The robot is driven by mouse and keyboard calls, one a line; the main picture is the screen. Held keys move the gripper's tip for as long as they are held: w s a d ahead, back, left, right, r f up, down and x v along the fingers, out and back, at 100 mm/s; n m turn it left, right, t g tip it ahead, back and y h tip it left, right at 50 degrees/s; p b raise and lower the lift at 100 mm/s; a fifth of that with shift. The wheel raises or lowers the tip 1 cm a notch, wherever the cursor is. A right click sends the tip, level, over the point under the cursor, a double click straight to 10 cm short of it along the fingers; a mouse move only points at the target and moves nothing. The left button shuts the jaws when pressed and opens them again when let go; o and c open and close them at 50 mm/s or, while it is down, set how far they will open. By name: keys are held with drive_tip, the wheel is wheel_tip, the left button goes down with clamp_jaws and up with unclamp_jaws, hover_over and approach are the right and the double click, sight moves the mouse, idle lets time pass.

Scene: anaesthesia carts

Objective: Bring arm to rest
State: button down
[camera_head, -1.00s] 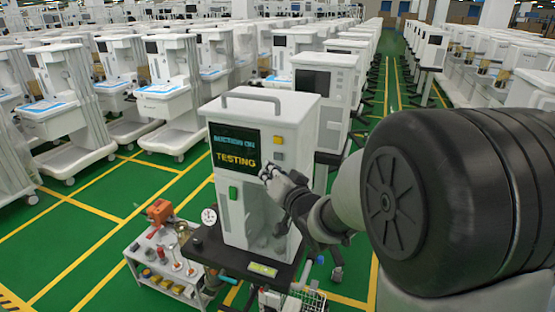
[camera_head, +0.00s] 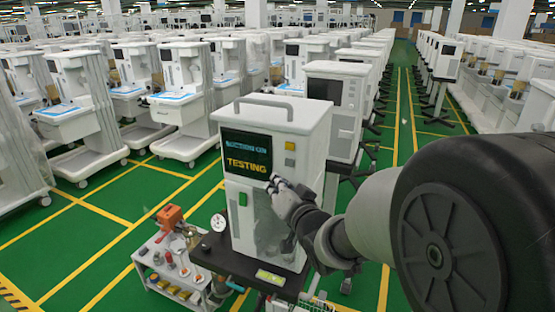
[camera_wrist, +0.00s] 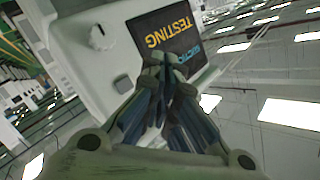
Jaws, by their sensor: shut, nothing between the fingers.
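My gripper (camera_head: 275,183) is shut and empty, just in front of the white machine (camera_head: 300,128) at its lower screen edge. The machine's dark screen (camera_head: 246,153) reads "SUCTION ON" and "TESTING". In the wrist view my gripper (camera_wrist: 166,62) has its fingertips together, overlapping the lower edge of the screen (camera_wrist: 178,34). I cannot tell whether the fingertips touch the machine. My arm reaches in from the right of the head view.
The machine stands on a dark-topped stand (camera_head: 228,262). A small white cart (camera_head: 165,262) with an orange device (camera_head: 170,216) and several small parts stands to its left. Rows of white carts (camera_head: 185,95) fill the back left. A green aisle with yellow lines runs back right.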

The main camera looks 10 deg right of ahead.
drive_tip(key=s+f+n+g+h, duration=0.1)
drive_tip(key=s+g, duration=0.3)
drive_tip(key=s, duration=0.7)
drive_tip(key=s+f+n+g+b, duration=0.1)
drive_tip(key=s+f+n+g, duration=0.1)
drive_tip(key=s, duration=1)
drive_tip(key=s+d+f+n+g+h+b, duration=0.1)
drive_tip(key=s+g, duration=0.4)
drive_tip(key=s, duration=0.6)
wheel_tip(320, 180, down, 3)
drive_tip(key=shift+s+r+n+g+h, duration=0.1)
drive_tip(key=shift+s+n+g+h, duration=0.15)
drive_tip(key=shift+n, duration=0.55)
